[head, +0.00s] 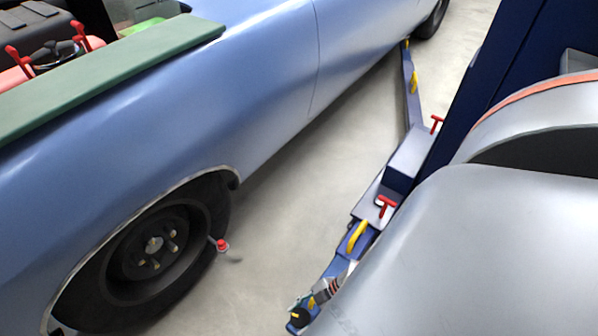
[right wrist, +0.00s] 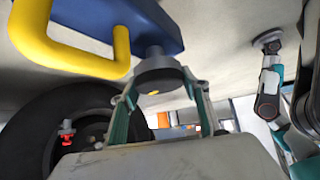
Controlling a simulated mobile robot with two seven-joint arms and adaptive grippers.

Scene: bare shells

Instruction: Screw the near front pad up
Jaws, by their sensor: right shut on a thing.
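The near front pad is a dark round disc (right wrist: 160,72) at the end of the blue lift arm (right wrist: 105,18), beside the yellow handle (right wrist: 75,52). In the right wrist view, the two teal fingers of my right gripper (right wrist: 165,103) are shut on the pad, one on each side. In the head view, my right gripper (head: 312,301) is at the near end of the lift arm (head: 338,264), low in the picture. The pad is small and partly covered there. My left gripper is not clearly in view.
A blue car (head: 260,60) fills the left, with its front wheel (head: 150,250) left of the pad. A small red-topped piece (head: 222,245) is by the tyre. Red T-handles (head: 386,205) and a dark blue post (head: 500,70) stand right. Floor (head: 285,200) is clear between.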

